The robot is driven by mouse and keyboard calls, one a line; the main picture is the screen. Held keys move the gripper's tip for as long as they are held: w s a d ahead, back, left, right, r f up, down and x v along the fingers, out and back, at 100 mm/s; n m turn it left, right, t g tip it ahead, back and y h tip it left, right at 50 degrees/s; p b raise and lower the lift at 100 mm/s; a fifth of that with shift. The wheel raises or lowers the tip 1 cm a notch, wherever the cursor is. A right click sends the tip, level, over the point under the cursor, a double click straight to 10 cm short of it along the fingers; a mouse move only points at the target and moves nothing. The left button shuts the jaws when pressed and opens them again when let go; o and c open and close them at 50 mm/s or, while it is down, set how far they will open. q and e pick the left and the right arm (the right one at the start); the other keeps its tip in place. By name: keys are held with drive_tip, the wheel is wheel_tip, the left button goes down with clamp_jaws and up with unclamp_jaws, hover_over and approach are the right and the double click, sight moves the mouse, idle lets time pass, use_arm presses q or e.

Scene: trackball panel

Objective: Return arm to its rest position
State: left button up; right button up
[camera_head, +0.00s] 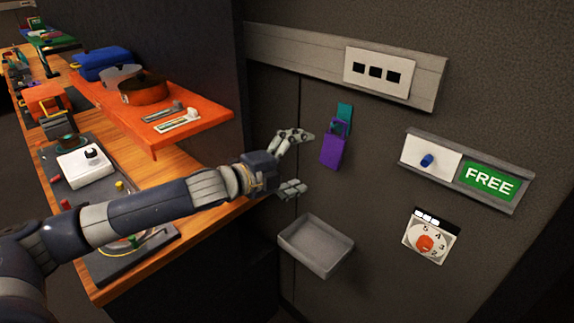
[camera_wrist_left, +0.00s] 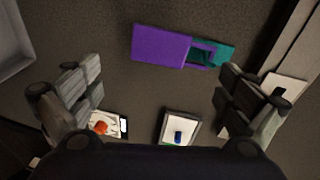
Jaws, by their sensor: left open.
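My left arm (camera_head: 150,208) reaches in from the left across the wooden bench in the head view. Its gripper (camera_head: 297,162) is open and empty in front of the dark wall panel. A purple tag (camera_head: 333,150) hangs by its loop on a teal holder (camera_head: 345,112) on the panel, just right of the gripper and apart from it. In the left wrist view the fingers (camera_wrist_left: 160,100) are spread wide, with the purple tag (camera_wrist_left: 162,47) beyond them. My right gripper is in neither view.
A grey tray (camera_head: 318,246) sticks out of the panel below the gripper. To the right are a blue knob (camera_head: 427,160), a green FREE sign (camera_head: 488,181) and a red dial (camera_head: 425,243). An orange shelf (camera_head: 200,118) overhangs the bench (camera_head: 110,290). A three-hole plate (camera_head: 379,73) is above.

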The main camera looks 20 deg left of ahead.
use_arm(q)
drive_tip(key=shift+v, duration=2.65)
